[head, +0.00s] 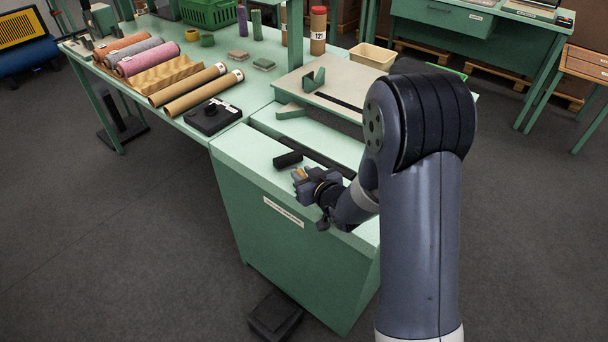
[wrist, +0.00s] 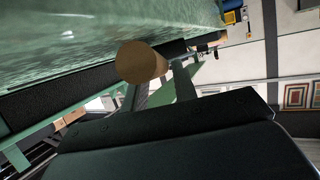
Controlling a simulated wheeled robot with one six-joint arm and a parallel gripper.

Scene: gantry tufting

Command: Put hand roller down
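My gripper (head: 304,178) is low over the pale green top of the near cabinet, close to its front edge. Between its fingers is a tan, round-ended piece (head: 299,173), which looks like the handle of the hand roller. In the wrist view the tan round end (wrist: 140,62) shows at the fingertips, very close to the green surface. A short black cylinder (head: 288,159) shows just beyond the fingers; it looks like the roller's drum, but its join to the handle is hidden. I cannot tell whether the roller touches the surface.
The cabinet top (head: 248,157) is clear left of my gripper. A dark slot runs behind it. A black device with a knob (head: 212,117), cardboard tubes (head: 204,92) and rolled textiles (head: 148,57) lie on the long table. A beige tray (head: 372,56) stands at the back.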

